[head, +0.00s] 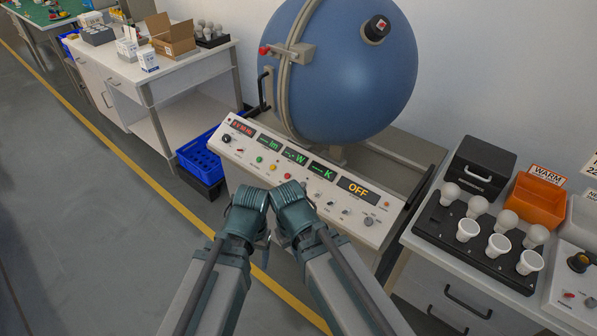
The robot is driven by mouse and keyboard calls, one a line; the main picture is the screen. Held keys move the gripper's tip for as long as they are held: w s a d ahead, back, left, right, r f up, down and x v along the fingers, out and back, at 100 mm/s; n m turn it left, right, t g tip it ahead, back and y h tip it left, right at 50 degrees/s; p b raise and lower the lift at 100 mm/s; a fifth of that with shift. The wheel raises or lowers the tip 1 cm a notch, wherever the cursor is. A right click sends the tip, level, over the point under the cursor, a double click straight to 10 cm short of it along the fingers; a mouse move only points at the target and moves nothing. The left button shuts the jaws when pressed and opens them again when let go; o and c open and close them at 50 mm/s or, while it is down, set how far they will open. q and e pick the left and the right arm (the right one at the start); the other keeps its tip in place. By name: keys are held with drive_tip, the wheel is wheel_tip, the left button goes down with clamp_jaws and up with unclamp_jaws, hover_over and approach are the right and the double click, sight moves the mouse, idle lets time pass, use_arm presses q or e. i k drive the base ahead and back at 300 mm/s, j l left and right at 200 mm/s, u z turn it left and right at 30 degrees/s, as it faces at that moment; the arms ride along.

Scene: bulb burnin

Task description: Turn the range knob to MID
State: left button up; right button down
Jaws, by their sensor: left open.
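The control panel (300,180) is a long white sloped console below the blue sphere. A dark round knob (227,139) sits at its left end and a grey knob (369,221) at its right end. Labels are too small to read, so I cannot tell which is the range knob or where it points. My left gripper (250,196) and right gripper (287,193) are side by side, close together, in front of the panel's lower edge. The left one is open and holds nothing I can see. The right one's fingers are seen from behind, so their opening is hidden.
The panel has coloured buttons (259,159) and a display (358,190) reading OFF. The blue sphere (352,70) rises behind it. A black bulb tray (470,245) and orange bin (538,198) stand on the right bench. A blue crate (200,155) is at left.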

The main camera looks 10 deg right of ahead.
sight(368, 221)
drive_tip(key=z, duration=0.95)
